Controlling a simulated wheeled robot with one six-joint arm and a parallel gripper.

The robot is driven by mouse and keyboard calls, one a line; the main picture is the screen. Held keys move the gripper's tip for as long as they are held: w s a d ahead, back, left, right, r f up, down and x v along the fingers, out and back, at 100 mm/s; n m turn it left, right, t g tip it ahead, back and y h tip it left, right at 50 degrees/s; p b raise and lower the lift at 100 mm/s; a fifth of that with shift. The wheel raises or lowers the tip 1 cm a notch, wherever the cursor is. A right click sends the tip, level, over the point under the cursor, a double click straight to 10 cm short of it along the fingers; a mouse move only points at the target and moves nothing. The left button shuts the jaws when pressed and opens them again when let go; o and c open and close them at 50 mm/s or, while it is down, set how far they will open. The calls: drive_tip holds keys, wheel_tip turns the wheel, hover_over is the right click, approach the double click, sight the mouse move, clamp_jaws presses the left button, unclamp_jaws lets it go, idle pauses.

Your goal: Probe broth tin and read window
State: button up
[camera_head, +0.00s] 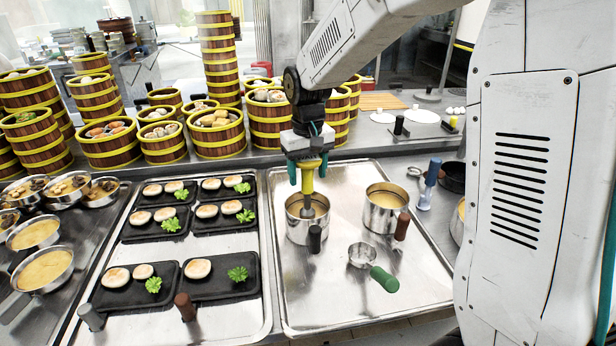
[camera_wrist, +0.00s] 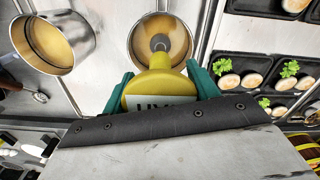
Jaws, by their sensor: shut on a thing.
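My gripper (camera_head: 308,172) is shut on a yellow probe (camera_head: 307,186), with teal fingers on either side of its head. The probe points down, and its grey lower end is inside the opening of a metal tin (camera_head: 297,232) with a black handle. The wrist view shows the probe (camera_wrist: 160,88) over the same tin (camera_wrist: 133,42), which holds tan broth; contact with the broth is unclear. A pale window with dark characters (camera_wrist: 160,102) shows on the probe head, partly hidden and not fully readable. A second broth tin (camera_head: 378,222) with a brown handle stands to the right.
Both tins stand on a metal tray (camera_head: 340,305), with a small green-handled strainer (camera_head: 362,256) in front. Black plates with buns and lettuce (camera_head: 215,290) lie on the left. Bamboo steamers (camera_head: 215,145) line the back. The tray's front left is clear.

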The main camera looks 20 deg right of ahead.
sight(308, 181)
drive_tip(key=shift+f, duration=2.1)
idle(3.1)
drive_tip(key=o, duration=0.8)
drive_tip(key=c, duration=0.7)
drive_tip(key=shift+r, duration=0.15)
drive_tip(key=shift+r, duration=0.45)
